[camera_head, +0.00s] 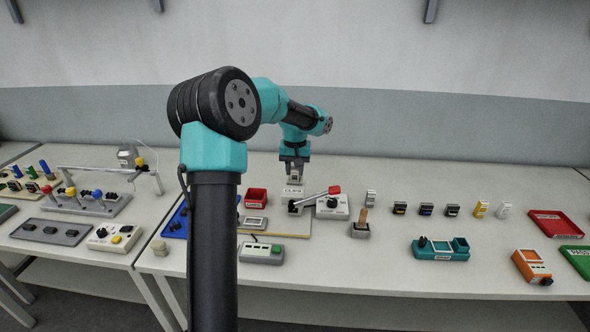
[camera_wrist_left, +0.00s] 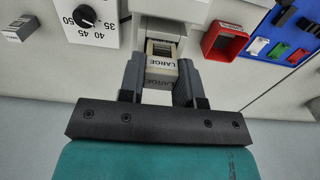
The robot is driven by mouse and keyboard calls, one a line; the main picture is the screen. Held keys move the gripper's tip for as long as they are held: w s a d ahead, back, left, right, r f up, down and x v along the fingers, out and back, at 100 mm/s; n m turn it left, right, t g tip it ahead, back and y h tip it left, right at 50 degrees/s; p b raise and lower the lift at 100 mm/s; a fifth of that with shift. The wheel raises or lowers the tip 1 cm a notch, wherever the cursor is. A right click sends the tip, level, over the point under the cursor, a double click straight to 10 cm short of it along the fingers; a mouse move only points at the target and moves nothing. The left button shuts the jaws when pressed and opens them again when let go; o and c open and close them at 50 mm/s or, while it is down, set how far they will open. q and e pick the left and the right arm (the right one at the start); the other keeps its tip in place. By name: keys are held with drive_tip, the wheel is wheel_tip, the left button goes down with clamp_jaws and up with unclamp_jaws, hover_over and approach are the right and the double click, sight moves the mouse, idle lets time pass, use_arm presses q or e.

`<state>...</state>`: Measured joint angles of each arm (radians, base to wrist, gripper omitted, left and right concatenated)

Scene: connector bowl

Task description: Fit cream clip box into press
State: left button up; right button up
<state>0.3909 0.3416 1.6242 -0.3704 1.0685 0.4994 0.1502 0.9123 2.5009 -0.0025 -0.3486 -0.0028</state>
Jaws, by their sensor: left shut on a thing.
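The cream clip box (camera_wrist_left: 160,68), marked LARGE, is between the fingers of my left gripper (camera_wrist_left: 160,84) in the left wrist view. The gripper is shut on it. In the head view my left gripper (camera_head: 294,168) points down over the pale block marked CLIPS (camera_head: 292,191), which appears to be the press. The wrist view shows a pale housing (camera_wrist_left: 172,10) right against the far end of the box. I cannot tell whether the box is inside it or only touching. The box is mostly hidden by the gripper in the head view. My right gripper is not in view.
A red-handled lever (camera_head: 318,197) and a dial box (camera_head: 332,207) stand just right of the block. A red bin (camera_head: 256,197) is on its left. Several small boxes and a teal holder (camera_head: 440,250) lie further right. The front middle of the table is fairly clear.

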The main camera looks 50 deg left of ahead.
use_arm(q)
drive_tip(key=shift+f, duration=0.2)
drive_tip(key=o, duration=0.9)
drive_tip(key=shift+o, duration=0.2)
drive_tip(key=shift+r, duration=0.15)
wheel_tip(320, 180, up, 12)
idle(0.5)
wheel_tip(320, 180, down, 12)
drive_tip(key=shift+f, duration=0.15)
idle(0.6)
